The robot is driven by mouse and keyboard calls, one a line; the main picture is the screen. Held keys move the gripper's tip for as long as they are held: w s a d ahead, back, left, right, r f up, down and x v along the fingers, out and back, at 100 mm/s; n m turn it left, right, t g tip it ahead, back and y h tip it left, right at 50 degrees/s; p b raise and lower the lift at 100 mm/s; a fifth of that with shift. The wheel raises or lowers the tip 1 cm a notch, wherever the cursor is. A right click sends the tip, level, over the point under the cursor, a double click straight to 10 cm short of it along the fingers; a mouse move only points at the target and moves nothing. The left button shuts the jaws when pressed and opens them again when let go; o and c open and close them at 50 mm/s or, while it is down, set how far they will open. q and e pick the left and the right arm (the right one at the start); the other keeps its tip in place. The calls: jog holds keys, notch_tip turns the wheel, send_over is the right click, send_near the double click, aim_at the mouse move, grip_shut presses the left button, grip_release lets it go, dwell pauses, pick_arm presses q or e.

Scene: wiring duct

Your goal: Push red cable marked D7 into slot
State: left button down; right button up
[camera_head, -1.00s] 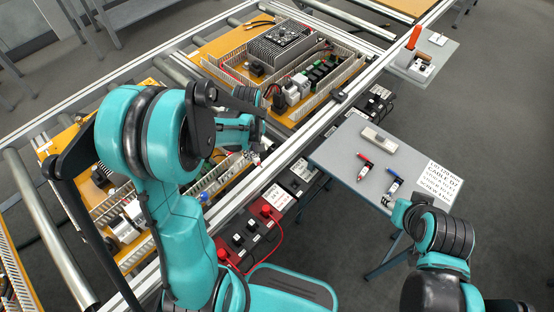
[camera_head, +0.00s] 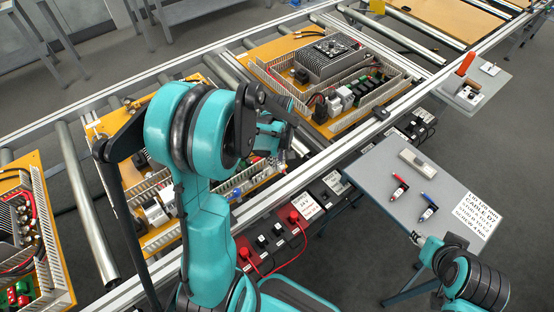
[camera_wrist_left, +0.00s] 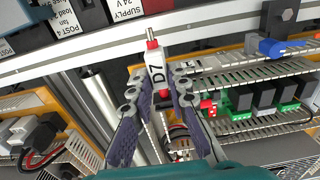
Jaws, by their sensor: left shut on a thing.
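In the left wrist view, my left gripper (camera_wrist_left: 158,105) is shut on the red cable (camera_wrist_left: 154,72), holding it by its end. The cable end has a white sleeve marked D7, red bands and a bare metal tip pointing to the top of the picture. The slotted wiring duct (camera_wrist_left: 245,75) runs to the right of the fingers; the cable end appears apart from it. In the head view, my left gripper (camera_head: 280,152) is over the right end of the near panel, and the cable is too small to make out. My right gripper (camera_head: 418,240) is by the side table's front edge, its fingers unclear.
The side table (camera_head: 385,165) carries a red marker (camera_head: 399,187), a blue marker (camera_head: 428,207), a grey block (camera_head: 418,161) and a printed sheet (camera_head: 474,214). A metal rail (camera_head: 300,180) borders the panels. A red supply box (camera_head: 250,255) sits below it. Another panel (camera_head: 330,85) stands beyond.

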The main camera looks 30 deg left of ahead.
pick_arm(q)
jog(key=shift+f+b, duration=1.65)
jog(key=shift+f, duration=0.55)
jog(key=shift+f+b, duration=2.65)
jog(key=shift+f, duration=0.2)
jog(key=c, duration=1.4)
grip_release()
jog(key=shift+o, duration=0.2)
jog(key=r, duration=1.2)
jog(key=shift+s+d, duration=0.1)
jog(key=shift+d, duration=0.1)
